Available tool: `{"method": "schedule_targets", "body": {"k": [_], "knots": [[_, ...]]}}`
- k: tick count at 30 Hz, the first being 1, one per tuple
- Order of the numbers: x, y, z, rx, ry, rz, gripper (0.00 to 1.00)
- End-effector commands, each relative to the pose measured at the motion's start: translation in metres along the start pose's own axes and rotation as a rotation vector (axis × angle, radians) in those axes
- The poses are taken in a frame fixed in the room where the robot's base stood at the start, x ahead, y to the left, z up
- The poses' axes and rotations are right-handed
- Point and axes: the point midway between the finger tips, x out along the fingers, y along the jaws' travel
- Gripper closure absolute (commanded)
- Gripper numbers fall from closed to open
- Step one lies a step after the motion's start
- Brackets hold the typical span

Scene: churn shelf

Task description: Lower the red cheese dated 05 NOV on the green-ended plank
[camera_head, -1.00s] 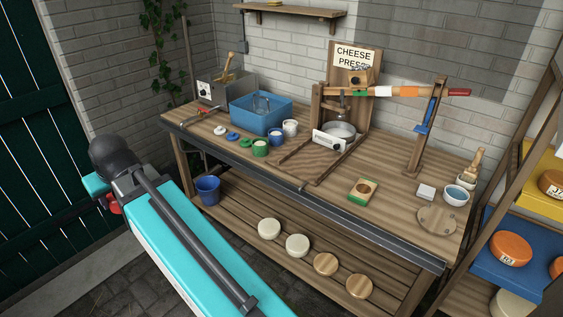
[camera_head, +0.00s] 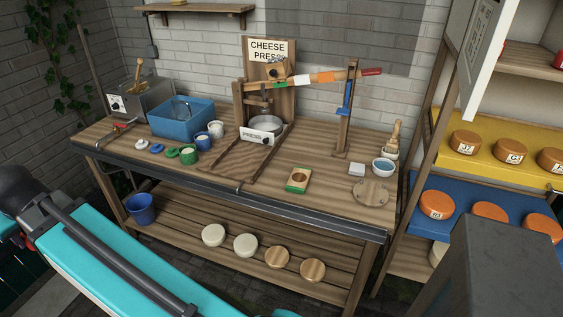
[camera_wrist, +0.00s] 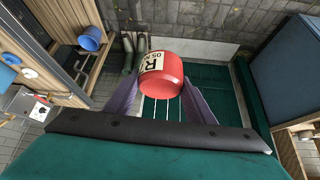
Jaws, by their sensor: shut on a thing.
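The red cheese (camera_wrist: 162,72) is a short round block with a white label that reads R and 05, with the rest hard to read. In the wrist view my gripper (camera_wrist: 158,88) is shut on it, with a purple finger on either side. The cheese is tilted, its label facing partly left, and it is held clear of the ground. My gripper and the red cheese are not in the head view.
At right in the head view a rack has a yellow shelf (camera_head: 487,159) and a blue shelf (camera_head: 455,231), each with orange cheeses. A white panel (camera_head: 489,55) stands in front of it. The workbench (camera_head: 225,195) carries a cheese press (camera_head: 262,137) and a blue tub (camera_head: 181,119).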

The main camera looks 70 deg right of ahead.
Motion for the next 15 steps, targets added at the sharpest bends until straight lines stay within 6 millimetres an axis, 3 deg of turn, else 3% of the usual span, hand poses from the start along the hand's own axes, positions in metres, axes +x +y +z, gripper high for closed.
{"method": "schedule_targets", "body": {"k": [5, 15], "knots": [[0.006, 0.043, 0.001, 0.095, -0.001, 0.062, 0.77], [0.016, 0.170, 0.018, 0.385, -0.001, 0.249, 0.77]]}}
